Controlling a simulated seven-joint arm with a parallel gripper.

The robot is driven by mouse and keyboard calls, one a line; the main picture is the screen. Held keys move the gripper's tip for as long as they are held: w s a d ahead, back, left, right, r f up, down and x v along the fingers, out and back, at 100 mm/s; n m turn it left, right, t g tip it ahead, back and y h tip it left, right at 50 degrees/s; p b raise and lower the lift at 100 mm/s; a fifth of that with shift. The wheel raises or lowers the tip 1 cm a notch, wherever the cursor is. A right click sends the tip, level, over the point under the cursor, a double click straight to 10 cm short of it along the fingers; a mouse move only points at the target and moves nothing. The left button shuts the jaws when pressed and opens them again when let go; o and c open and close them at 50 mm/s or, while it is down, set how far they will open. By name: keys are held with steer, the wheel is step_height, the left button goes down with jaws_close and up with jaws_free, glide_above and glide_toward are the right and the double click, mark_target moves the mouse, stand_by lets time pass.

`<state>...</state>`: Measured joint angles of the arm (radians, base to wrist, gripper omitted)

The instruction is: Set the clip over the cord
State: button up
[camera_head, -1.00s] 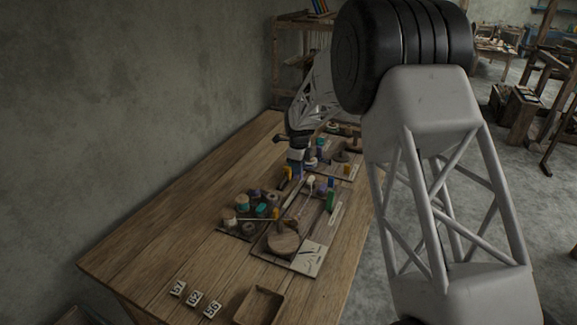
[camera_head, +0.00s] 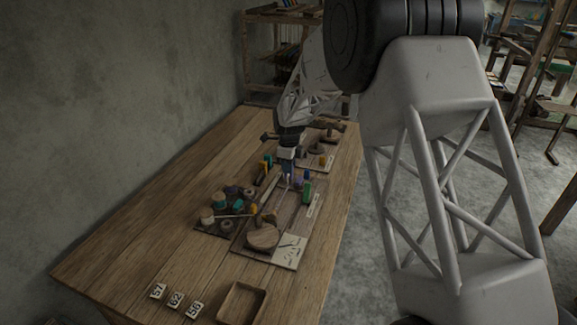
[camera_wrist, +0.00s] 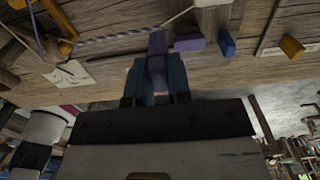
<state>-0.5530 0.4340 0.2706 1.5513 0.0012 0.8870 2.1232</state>
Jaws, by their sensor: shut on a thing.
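My gripper (camera_wrist: 158,82) is shut on a purple clip (camera_wrist: 157,48), which stands between the two blue-grey fingers in the wrist view. A twisted purple-and-white cord (camera_wrist: 110,38) runs across the wrist view just beyond the fingers. The clip's far end overlaps the cord's line in the picture; I cannot tell whether they touch. In the head view my gripper (camera_head: 288,174) points down over the board on the table, and the clip and cord are too small there to make out clearly.
A second purple block (camera_wrist: 189,43) and a blue block (camera_wrist: 226,43) stand close by the clip. A green block (camera_head: 306,192), a round wooden disc (camera_head: 263,237) and several spools (camera_head: 221,201) crowd the board area. An empty wooden tray (camera_head: 242,302) and number tags lie in front. The table's left side is clear.

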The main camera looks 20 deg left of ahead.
steer(key=shift+f, duration=0.15)
steer(key=shift+f, duration=2.7)
steer(key=shift+f, duration=0.75)
steer(key=o, duration=1.2)
steer(key=shift+o, duration=0.2)
steer(key=shift+r, duration=0.15)
steer(key=shift+r, duration=3.35)
